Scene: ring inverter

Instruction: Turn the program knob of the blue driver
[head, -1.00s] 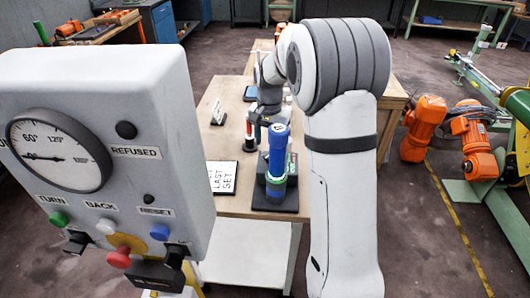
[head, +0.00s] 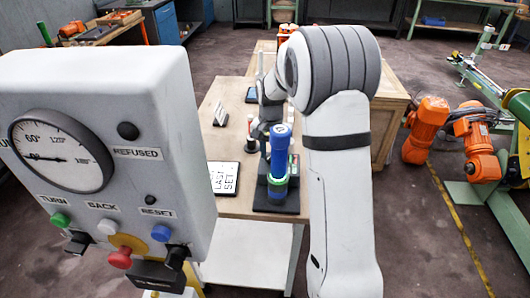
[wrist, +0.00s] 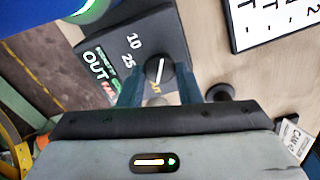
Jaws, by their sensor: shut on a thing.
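The blue driver (head: 280,152) stands upright on a dark base (head: 276,204) on the wooden table; its blue body shows at the top left of the wrist view (wrist: 40,12). The program knob (wrist: 160,70) is dark and round with a white pointer line, on a dark panel (wrist: 124,57) marked 10 and 25. My gripper (wrist: 160,84) has its two blue-grey fingers on either side of the knob, shut on it. In the head view my gripper is behind the driver and mostly hidden.
A card reading LAST SET (head: 224,178) lies left of the driver. A grey control box (head: 105,130) with a dial (head: 62,150), buttons and switches fills the left foreground. Orange robot parts (head: 426,130) stand on the floor at the right.

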